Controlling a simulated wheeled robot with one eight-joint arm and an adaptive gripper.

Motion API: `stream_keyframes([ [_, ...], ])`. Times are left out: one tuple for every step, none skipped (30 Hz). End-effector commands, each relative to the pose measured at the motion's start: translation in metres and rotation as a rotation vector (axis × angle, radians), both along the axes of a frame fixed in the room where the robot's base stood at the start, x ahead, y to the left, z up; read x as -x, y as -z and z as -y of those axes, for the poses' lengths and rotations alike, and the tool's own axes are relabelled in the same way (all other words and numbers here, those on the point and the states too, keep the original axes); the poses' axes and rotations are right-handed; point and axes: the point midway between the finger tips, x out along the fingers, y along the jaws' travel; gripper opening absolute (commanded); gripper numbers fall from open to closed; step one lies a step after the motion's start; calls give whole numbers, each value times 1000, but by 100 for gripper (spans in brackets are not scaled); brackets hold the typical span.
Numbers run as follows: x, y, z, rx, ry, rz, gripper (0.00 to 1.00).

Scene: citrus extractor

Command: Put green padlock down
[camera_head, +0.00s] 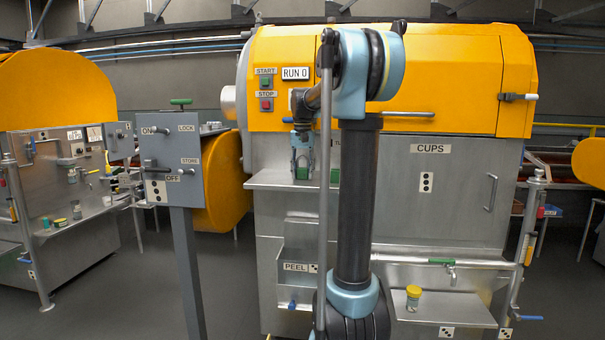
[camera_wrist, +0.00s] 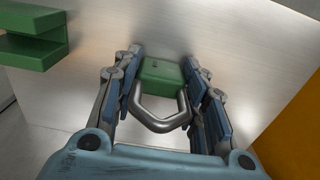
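The green padlock (camera_wrist: 162,76) sits between the two fingers of my gripper (camera_wrist: 163,72) in the wrist view, its grey metal shackle (camera_wrist: 160,122) towards the camera. The fingertips lie close against both sides of its body, and the gripper looks shut on it. In the head view my gripper (camera_head: 302,165) points down over the steel shelf (camera_head: 270,180) on the front of the machine, with the green padlock (camera_head: 302,173) low between the fingers. I cannot tell whether the padlock touches the shelf.
A green bracket-like block (camera_wrist: 35,40) stands on the metal surface beside the gripper; it seems to show in the head view (camera_head: 335,175) too. A grey ON/OFF control box (camera_head: 170,160) stands to the left. A yellow-lidded jar (camera_head: 413,297) sits on the lower right shelf.

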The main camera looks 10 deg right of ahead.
Motion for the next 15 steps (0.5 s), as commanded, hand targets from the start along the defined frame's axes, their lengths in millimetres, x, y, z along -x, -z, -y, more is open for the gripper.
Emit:
stream_keyframes([
  [0,0,0,0,0,0,54],
  [0,0,0,0,0,0,58],
  [0,0,0,0,0,0,58],
  [0,0,0,0,0,0,58],
  [0,0,0,0,0,0,58],
  [0,0,0,0,0,0,58],
  [0,0,0,0,0,0,58],
  [0,0,0,0,0,0,58],
  [0,0,0,0,0,0,58],
  [0,0,0,0,0,0,58],
  [0,-1,0,0,0,0,58],
  [0,-1,0,0,0,0,58],
  [0,-2,0,0,0,0,58],
  [0,-3,0,0,0,0,58],
  [0,-6,0,0,0,0,58],
])
